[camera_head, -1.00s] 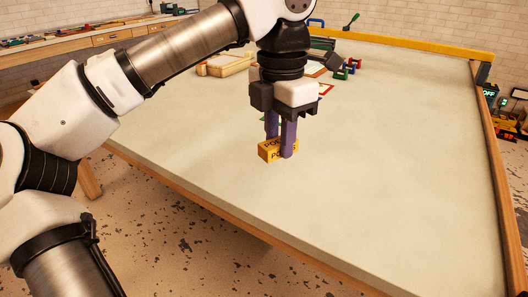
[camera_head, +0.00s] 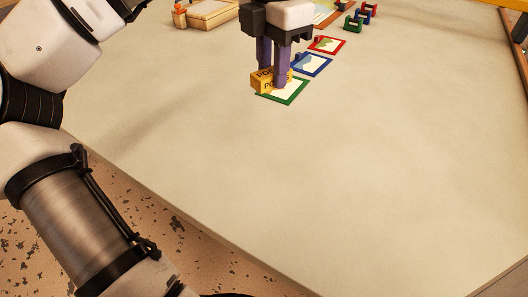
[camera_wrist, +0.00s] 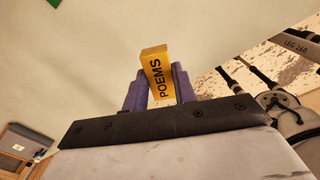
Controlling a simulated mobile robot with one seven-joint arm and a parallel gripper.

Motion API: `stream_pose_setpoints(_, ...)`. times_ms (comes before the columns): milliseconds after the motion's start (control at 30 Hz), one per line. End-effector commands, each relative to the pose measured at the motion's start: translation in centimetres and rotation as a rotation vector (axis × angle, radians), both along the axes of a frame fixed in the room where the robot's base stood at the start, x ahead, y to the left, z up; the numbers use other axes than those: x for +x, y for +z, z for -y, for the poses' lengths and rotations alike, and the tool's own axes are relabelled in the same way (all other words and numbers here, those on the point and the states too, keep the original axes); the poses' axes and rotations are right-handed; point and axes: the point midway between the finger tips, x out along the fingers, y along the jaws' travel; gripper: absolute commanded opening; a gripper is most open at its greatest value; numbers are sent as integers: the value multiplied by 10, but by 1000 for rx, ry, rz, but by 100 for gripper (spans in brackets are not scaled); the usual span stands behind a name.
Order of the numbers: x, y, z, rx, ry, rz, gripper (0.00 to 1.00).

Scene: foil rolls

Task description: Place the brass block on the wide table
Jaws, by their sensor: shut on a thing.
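The brass block (camera_head: 258,82) is a small yellow-gold brick with dark lettering. My gripper (camera_head: 272,78) has purple fingers that are shut on it, one on each side. In the wrist view the block (camera_wrist: 156,72) sits between the fingertips and reads "POEMS". In the head view the block overlaps the far left part of a green-framed card. Whether it touches the surface or hangs just above it I cannot tell. The wide table (camera_head: 350,180) has a pale grey-green top with a wooden edge.
The green-framed card (camera_head: 290,96), a blue-framed card (camera_head: 313,65) and a red-framed card (camera_head: 328,44) lie in a row. A wooden tray (camera_head: 210,14) stands at the back left. Small coloured items (camera_head: 360,17) stand at the back. The near and right tabletop is clear.

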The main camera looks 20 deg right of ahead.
Motion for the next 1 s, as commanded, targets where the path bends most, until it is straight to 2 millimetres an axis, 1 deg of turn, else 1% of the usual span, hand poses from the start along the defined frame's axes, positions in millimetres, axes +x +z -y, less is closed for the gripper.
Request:
stream_pose_setpoints(67, 0, -7, 0, 0, -1, -1, 0)
stream_pose_setpoints(167, 0, -26, -1, 0, -3, -2, 0)
stream_pose_setpoints(500, -1, -115, 0, -1, -1, -4, 0)
stream_pose_setpoints(600, -1, -136, 0, 0, -1, -2, 0)
stream_pose_setpoints(700, -1, -149, 0, -1, -1, -1, 0)
stream_pose_setpoints(867, 0, -159, 0, 0, 0, -1, 0)
stream_pose_setpoints(967, -1, -168, 0, -1, -1, -1, 0)
stream_pose_setpoints(1000, -1, -174, 0, -1, -1, -2, 0)
